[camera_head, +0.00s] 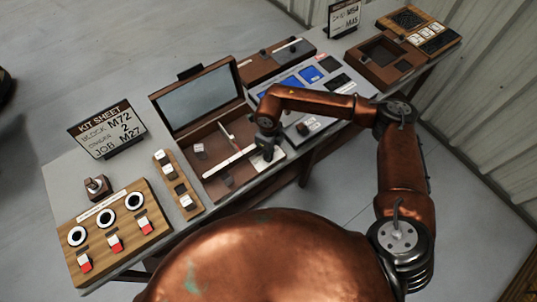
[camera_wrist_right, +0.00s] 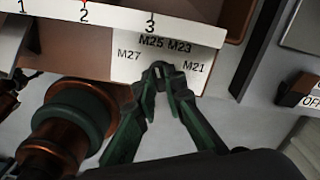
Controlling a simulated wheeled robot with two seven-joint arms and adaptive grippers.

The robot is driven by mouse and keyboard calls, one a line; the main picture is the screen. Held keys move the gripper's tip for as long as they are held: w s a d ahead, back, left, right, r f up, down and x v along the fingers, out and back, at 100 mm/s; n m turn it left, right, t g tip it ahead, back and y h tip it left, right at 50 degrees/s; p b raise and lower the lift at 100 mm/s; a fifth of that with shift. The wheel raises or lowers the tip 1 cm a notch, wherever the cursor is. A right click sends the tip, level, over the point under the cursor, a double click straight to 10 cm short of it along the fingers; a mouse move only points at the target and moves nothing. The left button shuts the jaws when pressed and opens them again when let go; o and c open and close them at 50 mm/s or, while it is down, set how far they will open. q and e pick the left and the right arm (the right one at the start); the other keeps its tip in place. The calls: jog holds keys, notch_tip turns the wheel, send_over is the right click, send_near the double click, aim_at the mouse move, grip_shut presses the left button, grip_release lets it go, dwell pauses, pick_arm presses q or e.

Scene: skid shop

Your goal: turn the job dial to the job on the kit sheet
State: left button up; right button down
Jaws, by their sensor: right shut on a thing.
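The kit sheet (camera_head: 108,130) stands at the back left and reads JOB M27 on its lowest line. The job dial's pale plate (camera_wrist_right: 128,70) carries M27, M25, M23 and M21 from left to right around the knob. In the head view the plate (camera_head: 277,159) shows partly beside my right gripper (camera_head: 265,153). In the wrist view my right gripper (camera_wrist_right: 162,74) is shut on the dial knob, below the M25 and M23 marks. The fingers hide most of the knob, and I cannot tell where it points. My left gripper is out of view.
A white scale strip (camera_wrist_right: 110,18) marked 1, 2, 3 runs beside the dial plate, with a red mark at 2. An open lidded box (camera_head: 195,100) lies left of my gripper. A wooden board (camera_head: 115,225) with switches stands at the front left.

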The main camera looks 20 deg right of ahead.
jog(key=n+b, duration=0.3)
jog(key=n, duration=0.2)
jog(key=shift+f, duration=0.1)
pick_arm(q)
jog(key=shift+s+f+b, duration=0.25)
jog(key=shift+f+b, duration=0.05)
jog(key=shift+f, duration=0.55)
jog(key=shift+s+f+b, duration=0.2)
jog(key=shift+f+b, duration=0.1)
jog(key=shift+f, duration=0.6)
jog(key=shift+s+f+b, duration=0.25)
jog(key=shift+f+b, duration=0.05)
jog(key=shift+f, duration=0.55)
pick_arm(e)
jog(key=shift+n, duration=1.6)
jog(key=c, duration=2)
grip_release()
jog(key=shift+r, duration=0.35)
notch_tip(320, 180, up, 12)
jog(key=shift+f, duration=0.2)
